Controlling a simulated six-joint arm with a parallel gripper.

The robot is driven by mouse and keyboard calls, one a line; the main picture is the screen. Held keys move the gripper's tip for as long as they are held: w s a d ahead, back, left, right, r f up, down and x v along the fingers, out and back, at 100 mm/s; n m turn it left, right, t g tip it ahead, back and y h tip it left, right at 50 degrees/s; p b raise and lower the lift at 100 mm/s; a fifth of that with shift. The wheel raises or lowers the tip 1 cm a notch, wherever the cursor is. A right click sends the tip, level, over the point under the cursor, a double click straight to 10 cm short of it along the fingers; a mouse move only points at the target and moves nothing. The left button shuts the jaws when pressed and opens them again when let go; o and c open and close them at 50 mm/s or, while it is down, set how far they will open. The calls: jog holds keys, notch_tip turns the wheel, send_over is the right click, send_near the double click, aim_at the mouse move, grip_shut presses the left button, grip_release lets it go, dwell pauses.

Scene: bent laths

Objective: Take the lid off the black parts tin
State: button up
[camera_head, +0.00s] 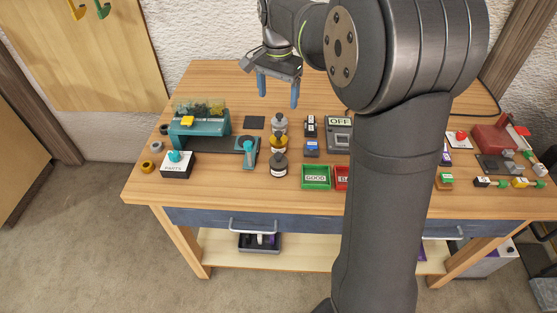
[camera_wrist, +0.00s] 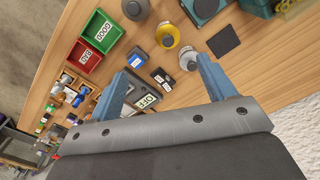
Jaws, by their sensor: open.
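The parts tin (camera_head: 177,171) stands at the front left of the table in the head view. It is a small dark box with a white label reading PARTS on its front. A teal knob (camera_head: 176,156) sits on its top, and the lid appears closed. The tin does not show in the wrist view. My gripper (camera_head: 279,92) is open and empty above the back of the table, well to the right of the tin and behind it. Its two blue fingers also show in the wrist view (camera_wrist: 162,75), with nothing between them but table and small items beyond.
A teal machine (camera_head: 200,127) with a yellow knob stands right behind the tin. Tape rolls (camera_head: 147,167) lie to its left. Several bottles (camera_head: 278,166), a green tray (camera_head: 316,177) and a device reading OFF (camera_head: 339,133) stand to the right. My arm hides part of the table.

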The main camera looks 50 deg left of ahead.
jog(key=s+d+m, duration=0.1)
jog(key=m, duration=1.5)
send_over(278, 155)
jog(key=f, duration=1.1)
jog(key=shift+s+a, duration=0.1)
jog(key=shift+a, duration=0.1)
jog(key=shift+w+d+f, duration=0.1)
jog(key=shift+f, duration=1.25)
jog(key=shift+w+d+f, duration=0.1)
jog(key=shift+f, duration=1.2)
jog(key=shift+c, duration=0.5)
jog(key=c, duration=1)
